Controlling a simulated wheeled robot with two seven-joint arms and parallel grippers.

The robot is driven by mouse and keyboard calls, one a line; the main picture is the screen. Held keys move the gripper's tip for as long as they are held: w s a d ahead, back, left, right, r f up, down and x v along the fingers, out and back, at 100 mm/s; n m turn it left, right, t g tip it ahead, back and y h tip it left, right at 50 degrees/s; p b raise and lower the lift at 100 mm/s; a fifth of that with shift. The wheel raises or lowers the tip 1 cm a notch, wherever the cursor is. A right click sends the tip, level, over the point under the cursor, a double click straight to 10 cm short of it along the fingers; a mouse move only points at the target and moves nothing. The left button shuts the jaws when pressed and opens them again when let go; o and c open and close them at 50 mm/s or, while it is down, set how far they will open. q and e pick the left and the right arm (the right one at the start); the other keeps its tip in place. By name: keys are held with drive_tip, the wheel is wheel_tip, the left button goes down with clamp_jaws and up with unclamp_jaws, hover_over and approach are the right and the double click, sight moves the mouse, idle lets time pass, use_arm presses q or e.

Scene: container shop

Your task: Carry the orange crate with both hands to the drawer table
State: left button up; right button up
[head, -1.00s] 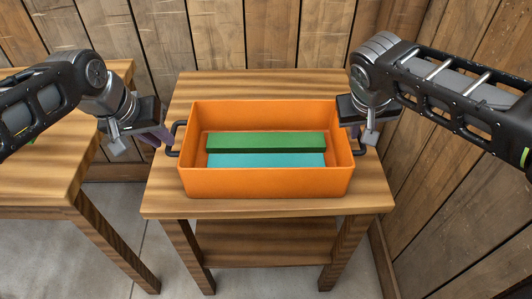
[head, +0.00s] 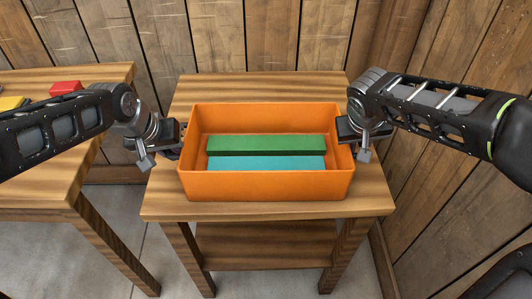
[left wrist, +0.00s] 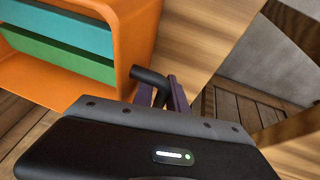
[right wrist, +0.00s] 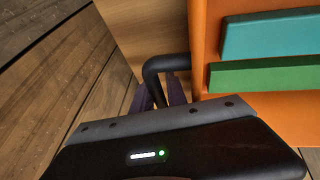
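The orange crate (head: 265,186) sits upright on a small wooden table (head: 300,207). A green block (head: 265,146) and a teal piece (head: 265,162) lie inside it. My left gripper (head: 172,148) is at the crate's left side; in the left wrist view its purple fingers (left wrist: 163,92) close around the black left handle (left wrist: 148,75). My right gripper (head: 358,140) is at the right side; in the right wrist view its fingers (right wrist: 160,95) stand tight on both sides of the right handle (right wrist: 165,64). The fingertips are partly hidden in the wrist views.
Another wooden table (head: 60,180) stands at the left, with a red block (head: 66,88) and a yellow piece (head: 12,103) on it. A gap of floor separates the tables. Wooden plank walls stand close behind and at the right.

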use_arm(q)
drive_tip(key=shift+c, duration=0.4)
use_arm(e)
drive_tip(key=shift+c, duration=0.4)
use_arm(q)
clamp_jaws()
use_arm(e)
clamp_jaws()
drive_tip(key=shift+r, duration=0.1)
